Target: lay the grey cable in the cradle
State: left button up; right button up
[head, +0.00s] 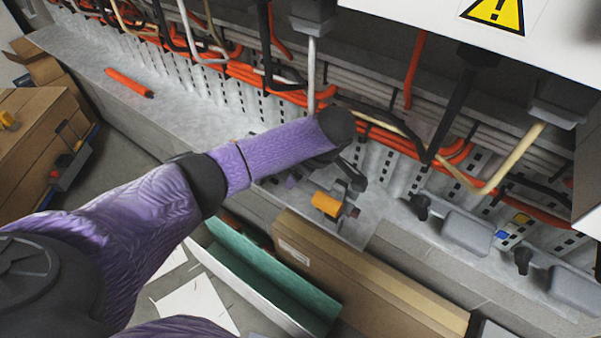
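My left arm reaches in from the left in a purple sleeve, and its dark wrist ends over the ledge. My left gripper (352,180) is partly hidden by the wrist, beside a small part with an orange-yellow block (327,205). I cannot tell whether its fingers are open or shut, or whether they hold anything. A light grey cable (311,75) hangs from a dark grey connector box at the top middle, and its lower end passes behind other cables and my wrist. I cannot clearly make out the cradle. My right gripper is not in view.
Orange, black and beige cables run along the slotted back panel (400,180). A short orange tube (129,83) lies on the left part of the grey ledge (75,50). Grey boxes (466,231) stand on the right. A teal-lined box (260,275) and cardboard carton (365,280) stand in front.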

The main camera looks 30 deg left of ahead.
aim_at(319, 188)
pick_arm(q)
jog(key=p+v, duration=0.5)
jog(key=v, duration=0.7)
